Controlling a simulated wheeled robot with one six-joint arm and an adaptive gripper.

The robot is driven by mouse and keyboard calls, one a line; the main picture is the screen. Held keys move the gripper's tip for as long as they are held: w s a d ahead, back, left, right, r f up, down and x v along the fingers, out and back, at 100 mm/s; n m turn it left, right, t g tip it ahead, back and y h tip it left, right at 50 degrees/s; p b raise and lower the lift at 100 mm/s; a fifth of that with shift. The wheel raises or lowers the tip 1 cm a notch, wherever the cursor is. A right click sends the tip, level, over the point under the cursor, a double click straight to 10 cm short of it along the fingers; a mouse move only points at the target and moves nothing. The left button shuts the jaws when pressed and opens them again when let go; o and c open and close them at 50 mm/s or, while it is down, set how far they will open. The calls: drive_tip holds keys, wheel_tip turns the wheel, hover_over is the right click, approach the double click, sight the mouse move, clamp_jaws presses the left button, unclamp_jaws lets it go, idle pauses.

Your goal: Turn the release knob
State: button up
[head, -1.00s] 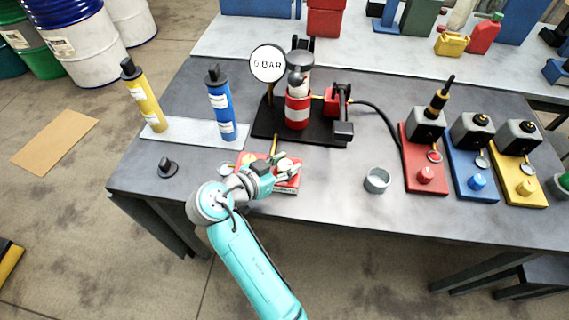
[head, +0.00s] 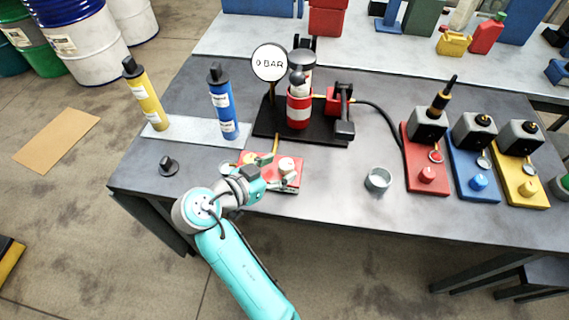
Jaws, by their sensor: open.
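A low red box (head: 285,187) stands near the front edge of the grey table. A pale round knob (head: 287,164) shows on its top right; I cannot tell for sure that this is the release knob. My gripper (head: 277,171) reaches over the box from the front left, with its fingers apart. One finger is left of the knob and the other is just in front of it. I cannot tell whether either touches it. The gripper and wrist hide the left part of the box.
A gauge (head: 270,62) reading 0 BAR and a red-and-white cylinder (head: 299,109) stand behind the box. A metal cup (head: 378,179) is to the right. Red, blue and yellow units stand farther right. A black cap (head: 168,166) lies left.

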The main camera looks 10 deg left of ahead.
drive_tip(key=v, duration=0.8)
drive_tip(key=shift+s+a+r, duration=0.15)
drive_tip(key=shift+s+a, duration=0.05)
drive_tip(key=shift+s, duration=0.1)
